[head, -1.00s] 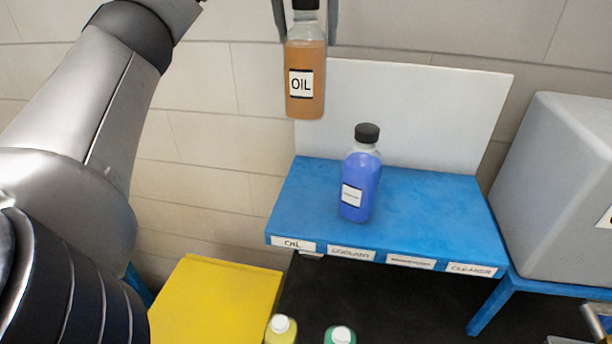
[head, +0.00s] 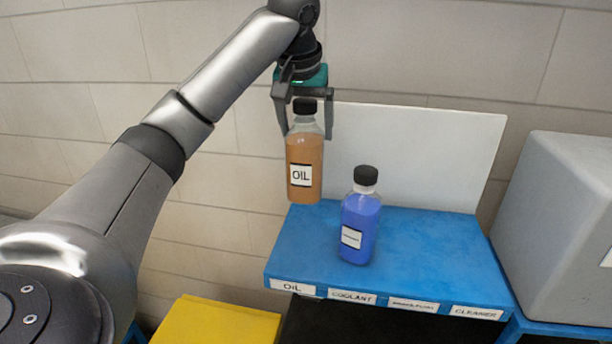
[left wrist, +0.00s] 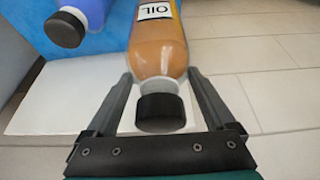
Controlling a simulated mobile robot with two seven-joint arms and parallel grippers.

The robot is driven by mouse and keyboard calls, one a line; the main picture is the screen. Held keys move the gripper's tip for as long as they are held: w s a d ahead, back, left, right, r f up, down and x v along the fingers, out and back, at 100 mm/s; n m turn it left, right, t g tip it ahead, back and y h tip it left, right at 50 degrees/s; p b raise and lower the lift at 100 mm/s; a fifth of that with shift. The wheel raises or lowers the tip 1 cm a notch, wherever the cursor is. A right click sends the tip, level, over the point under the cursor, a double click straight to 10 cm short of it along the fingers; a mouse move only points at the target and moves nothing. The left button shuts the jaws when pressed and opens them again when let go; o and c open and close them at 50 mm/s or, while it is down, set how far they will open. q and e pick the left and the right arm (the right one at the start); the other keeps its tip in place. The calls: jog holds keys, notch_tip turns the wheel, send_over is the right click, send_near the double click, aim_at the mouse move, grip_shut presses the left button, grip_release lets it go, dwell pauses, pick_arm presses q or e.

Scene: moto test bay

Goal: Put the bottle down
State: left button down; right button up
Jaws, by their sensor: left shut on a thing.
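The oil bottle (head: 305,170), amber with a black cap and a white OIL label, is upright in my left gripper (head: 305,122). The gripper is shut on it near the neck, from above. In the head view its base overlaps the back left edge of the blue shelf (head: 420,240); I cannot tell if it touches. The left wrist view shows the oil bottle (left wrist: 158,45) between the fingers (left wrist: 160,85). A blue bottle (head: 360,222) stands on the shelf above the COOLANT label (head: 352,298). The OIL label (head: 293,288) is at the shelf's front left. My right gripper is not in view.
A white panel (head: 420,150) stands behind the shelf. A grey box (head: 560,210) stands to the right. A yellow container (head: 218,322) is at the lower left. The shelf's right half and its front left above the OIL label are clear.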

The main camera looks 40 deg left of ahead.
aim_at(306, 176)
pick_arm(q)
notch_tip(306, 176, down, 6)
jog(key=shift+a+f, duration=0.1)
jog(key=shift+f, duration=2.15)
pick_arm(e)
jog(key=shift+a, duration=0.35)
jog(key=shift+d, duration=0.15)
pick_arm(q)
grip_release()
jog(key=shift+f, duration=0.2)
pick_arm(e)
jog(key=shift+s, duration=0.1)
